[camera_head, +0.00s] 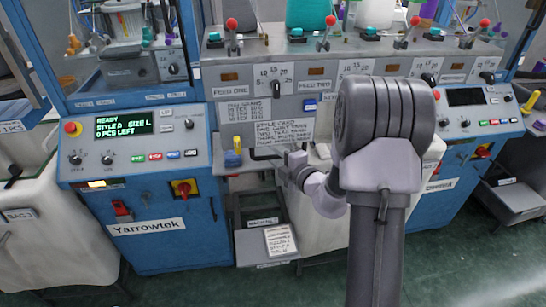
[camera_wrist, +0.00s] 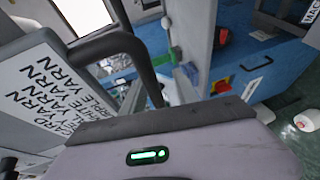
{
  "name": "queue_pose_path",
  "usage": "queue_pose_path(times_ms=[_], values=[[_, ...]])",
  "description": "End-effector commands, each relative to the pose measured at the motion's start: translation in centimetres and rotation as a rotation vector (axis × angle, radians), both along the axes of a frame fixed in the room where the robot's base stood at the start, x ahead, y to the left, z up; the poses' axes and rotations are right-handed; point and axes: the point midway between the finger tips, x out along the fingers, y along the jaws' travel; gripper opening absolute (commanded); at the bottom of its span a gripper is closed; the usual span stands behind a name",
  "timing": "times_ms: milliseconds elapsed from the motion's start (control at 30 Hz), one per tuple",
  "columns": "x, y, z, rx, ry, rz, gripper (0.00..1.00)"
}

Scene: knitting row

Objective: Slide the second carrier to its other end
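Several red-knobbed levers stand along the grey top rail; the first (camera_head: 232,23) and second (camera_head: 331,20) from the left are above the FEED ONE and FEED TWO panels. I cannot tell for sure which part is the second carrier. My gripper (camera_head: 297,165) is low in front of the grey middle section, well below the levers, partly hidden by my wrist. In the wrist view, my gripper (camera_wrist: 162,88) shows two pale fingers that look apart, with nothing clearly held between them. A dark curved handle (camera_wrist: 130,45) passes close beside them.
The left blue machine has a lit screen (camera_head: 125,122) reading READY. A grey tray (camera_head: 267,245) stands low in front. Green floor (camera_head: 190,285) is open at the front.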

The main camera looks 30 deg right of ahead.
Motion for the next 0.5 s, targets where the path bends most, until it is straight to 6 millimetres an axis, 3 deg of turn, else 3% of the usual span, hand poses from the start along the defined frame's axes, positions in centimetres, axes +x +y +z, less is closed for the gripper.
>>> queue_pose_path(times_ms=[133, 400, 500], values=[[1.0, 0.17, -0.22, 0.001, 0.0, 0.001, 0.36], [1.14, 0.17, -0.18, 0.0, 0.0, 0.0, 0.36], [1.13, 0.17, -0.18, 0.0, 0.001, 0.0, 0.16]])
